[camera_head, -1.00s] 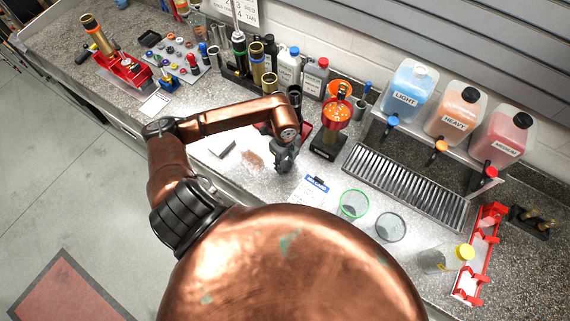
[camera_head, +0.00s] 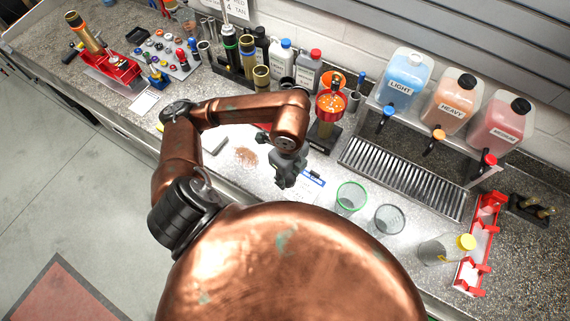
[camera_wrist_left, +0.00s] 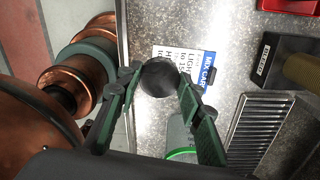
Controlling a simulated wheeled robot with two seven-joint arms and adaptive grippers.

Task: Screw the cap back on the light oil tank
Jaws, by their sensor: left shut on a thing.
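The light oil tank (camera_head: 404,78) is a translucent jug of blue fluid, labelled LIGHT, on the raised shelf at the back right. Its neck looks pale, with no black cap on it. My left gripper (camera_head: 286,182) is above the bench, left of the tank and at the mix card (camera_head: 313,178). In the left wrist view its fingers are shut on a round black cap (camera_wrist_left: 159,77), held above the white card (camera_wrist_left: 183,62). My right gripper is not in view.
The heavy tank (camera_head: 452,98) and the medium tank (camera_head: 500,121) stand right of the light tank, both black-capped. A metal drip grate (camera_head: 400,178) lies before the shelf. A green-rimmed beaker (camera_head: 351,196) and a clear beaker (camera_head: 389,219) stand nearby. A red funnel (camera_head: 331,105) stands behind my gripper.

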